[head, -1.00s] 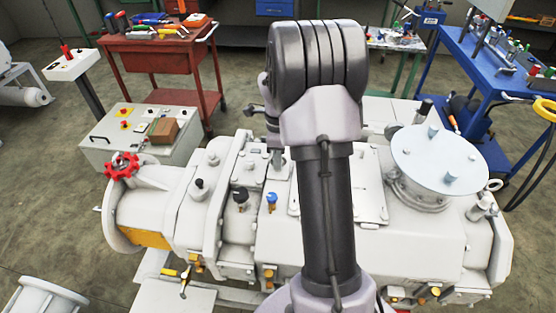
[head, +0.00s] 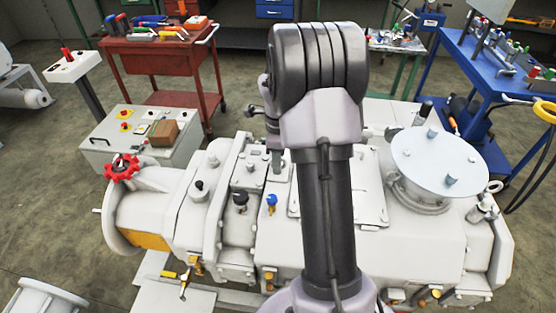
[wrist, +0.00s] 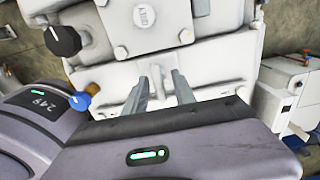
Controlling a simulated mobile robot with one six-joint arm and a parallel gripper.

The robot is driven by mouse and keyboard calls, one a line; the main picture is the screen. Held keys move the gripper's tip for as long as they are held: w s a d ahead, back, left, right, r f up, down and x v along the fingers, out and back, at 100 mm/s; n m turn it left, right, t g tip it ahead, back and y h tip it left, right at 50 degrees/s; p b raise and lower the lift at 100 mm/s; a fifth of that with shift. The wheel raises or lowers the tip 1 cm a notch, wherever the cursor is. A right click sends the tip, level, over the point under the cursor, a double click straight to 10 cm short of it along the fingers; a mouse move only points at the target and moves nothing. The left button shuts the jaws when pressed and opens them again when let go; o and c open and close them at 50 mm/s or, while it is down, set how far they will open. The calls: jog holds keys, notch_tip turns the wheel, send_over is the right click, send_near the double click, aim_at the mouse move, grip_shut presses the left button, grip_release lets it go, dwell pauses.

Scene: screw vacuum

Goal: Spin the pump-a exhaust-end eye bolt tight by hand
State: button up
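The pale grey pump (head: 380,245) fills the middle of the head view. My gripper (wrist: 161,92) is low over its casing, fingers open and apart in the wrist view. A small pale upright piece (wrist: 157,80) shows between the fingers; it may be the eye bolt edge-on, but I cannot tell. No finger visibly presses on it. In the head view my arm hides most of the gripper and this part of the pump. Another ring-shaped eye (head: 495,186) stands at the pump's right end, beside the round flanged cover (head: 440,160).
A black knob (wrist: 62,40) and a blue-capped fitting (wrist: 80,101) stand near my gripper. A red handwheel (head: 122,168) is at the pump's left end. A control box (head: 125,155), red tool cart (head: 150,62) and blue bench (head: 480,70) stand behind.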

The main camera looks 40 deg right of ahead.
notch_tip(320, 180, up, 17)
jog(key=p, duration=0.6)
jog(key=shift+r, duration=0.2)
jog(key=s+a+r+n+t+b, duration=0.1)
jog(key=a+r+n, duration=0.25)
jog(key=a, duration=0.35)
jog(key=s+a+r+n+t, duration=0.1)
jog(key=s+a+r+n, duration=0.15)
jog(key=a+n, duration=0.35)
jog(key=s+a+f+n+t+y+b, duration=0.1)
jog(key=s+a+n+t+y, duration=0.1)
jog(key=s+a+n, duration=1.2)
jog(key=a+t, duration=0.1)
jog(key=a, duration=0.2)
jog(key=shift+s+a+f+t+b, duration=0.2)
jog(key=shift+a+f+t+b, duration=0.1)
jog(key=shift+a+t+b, duration=0.1)
jog(key=shift+d, duration=0.1)
